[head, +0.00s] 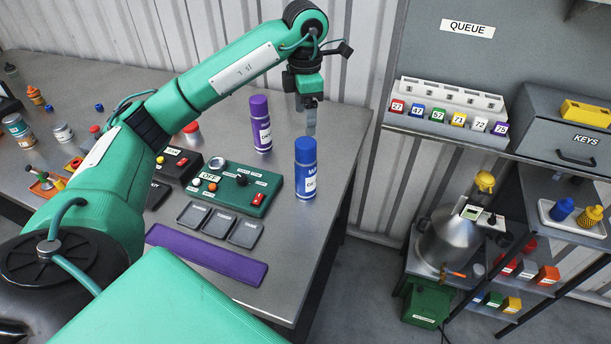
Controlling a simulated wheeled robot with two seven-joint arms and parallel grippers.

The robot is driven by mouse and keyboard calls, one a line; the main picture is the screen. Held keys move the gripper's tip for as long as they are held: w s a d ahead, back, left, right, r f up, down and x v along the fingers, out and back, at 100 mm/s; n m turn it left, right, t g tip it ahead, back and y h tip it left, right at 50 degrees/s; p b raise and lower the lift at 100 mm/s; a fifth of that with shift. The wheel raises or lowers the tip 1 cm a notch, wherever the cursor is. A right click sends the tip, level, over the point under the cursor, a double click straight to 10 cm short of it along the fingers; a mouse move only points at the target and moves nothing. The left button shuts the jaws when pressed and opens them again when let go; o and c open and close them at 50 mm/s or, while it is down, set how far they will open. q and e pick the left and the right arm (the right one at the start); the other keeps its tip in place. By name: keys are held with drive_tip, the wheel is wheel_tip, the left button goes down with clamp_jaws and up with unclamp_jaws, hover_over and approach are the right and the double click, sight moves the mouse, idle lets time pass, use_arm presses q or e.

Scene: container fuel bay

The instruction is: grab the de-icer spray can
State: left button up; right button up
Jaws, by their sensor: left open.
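Two spray cans stand upright on the grey metal table. The blue can (305,172) is near the table's right edge, and the purple can (260,126) stands farther back to its left. Each has a white label, too small to read surely, so I cannot tell which is the de-icer. My left gripper (311,130) points down just above the blue can's cap. It is open with nothing in it; its fingers are seen nearly edge-on, and I cannot tell whether they touch the cap. My right gripper is not in view.
A green control box (232,187), several grey trays (218,222) and a purple strip (206,254) lie left of the blue can. Red-capped containers, bottles and jars stand farther left. A shelf unit with numbered tags (445,108) stands right, beyond a gap.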

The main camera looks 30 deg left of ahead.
sight(305, 142)
use_arm(q)
wheel_tip(305, 142, down, 6)
drive_tip(key=shift+f+p, duration=0.1)
drive_tip(key=shift+p, duration=0.5)
drive_tip(key=shift+f+p, duration=0.45)
drive_tip(key=shift+f, duration=0.05)
wheel_tip(305, 142, down, 3)
drive_tip(key=shift+w+f+p, duration=0.1)
drive_tip(key=shift+w+p, duration=0.05)
drive_tip(key=shift+p, duration=0.7)
drive_tip(key=shift+f, duration=0.6)
drive_tip(key=c, duration=1.6)
clamp_jaws()
drive_tip(key=shift+a+r, duration=0.1)
